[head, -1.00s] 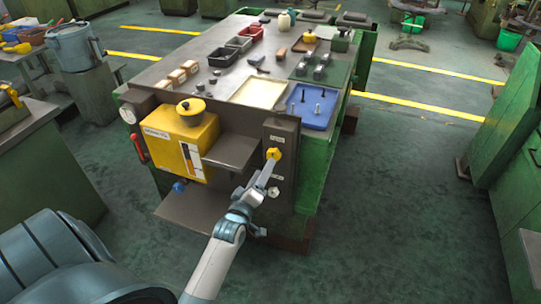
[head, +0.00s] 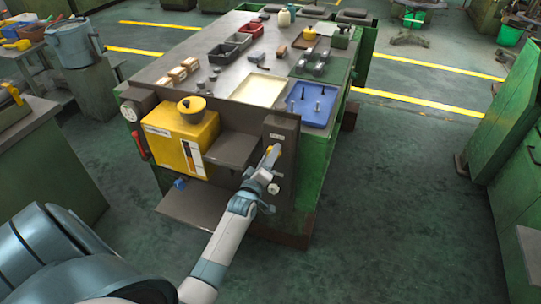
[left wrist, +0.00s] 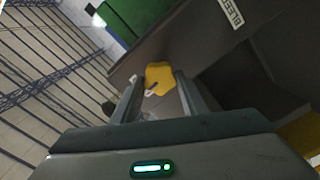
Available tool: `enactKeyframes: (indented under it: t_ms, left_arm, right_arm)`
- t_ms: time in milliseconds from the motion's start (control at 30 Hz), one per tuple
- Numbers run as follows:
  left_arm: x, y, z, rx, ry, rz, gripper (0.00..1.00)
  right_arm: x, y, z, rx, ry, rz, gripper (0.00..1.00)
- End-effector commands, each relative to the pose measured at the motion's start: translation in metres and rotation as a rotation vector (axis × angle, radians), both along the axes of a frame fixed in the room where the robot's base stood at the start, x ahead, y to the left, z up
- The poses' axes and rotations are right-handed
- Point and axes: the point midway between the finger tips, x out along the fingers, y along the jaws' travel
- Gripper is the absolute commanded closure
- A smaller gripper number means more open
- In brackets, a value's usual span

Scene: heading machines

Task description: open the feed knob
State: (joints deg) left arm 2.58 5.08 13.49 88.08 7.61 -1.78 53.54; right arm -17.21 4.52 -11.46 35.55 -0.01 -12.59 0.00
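The yellow feed knob (left wrist: 160,75) shows in the left wrist view, between or just beyond the tips of my left gripper (left wrist: 160,80). The two fingers stand apart, one on each side of the knob. I cannot tell whether they touch it. In the head view my left gripper (head: 270,158) is at the front of the dark upright panel (head: 284,127), and only a small yellow bit of the knob (head: 270,149) shows past it. A white mark lies at the knob's lower edge in the wrist view. My right gripper is not in view.
A yellow box (head: 182,143) with a round yellow cap stands left of the panel. A dark shelf (head: 232,150) juts out between them, with a lower shelf (head: 195,208) below. A blue tray (head: 312,104) lies on the bench above. The floor to the right is clear.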

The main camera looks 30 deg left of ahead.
Motion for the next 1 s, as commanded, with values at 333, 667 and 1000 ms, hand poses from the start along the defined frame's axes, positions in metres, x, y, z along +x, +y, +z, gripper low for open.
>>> enactKeyframes:
  t_ms: [333,667,1000]
  left_arm:
    - [-0.0003,-0.0001,0.0000,0.007,0.002,0.000,0.84]
    - [-0.0001,-0.0005,0.0009,0.108,0.026,0.000,0.83]
    - [0.0002,-0.0018,0.0018,0.364,0.087,0.000,0.83]
  right_arm:
    - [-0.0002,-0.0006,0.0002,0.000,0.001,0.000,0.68]
    - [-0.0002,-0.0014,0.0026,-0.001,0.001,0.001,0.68]
    - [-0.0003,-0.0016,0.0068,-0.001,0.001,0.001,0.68]
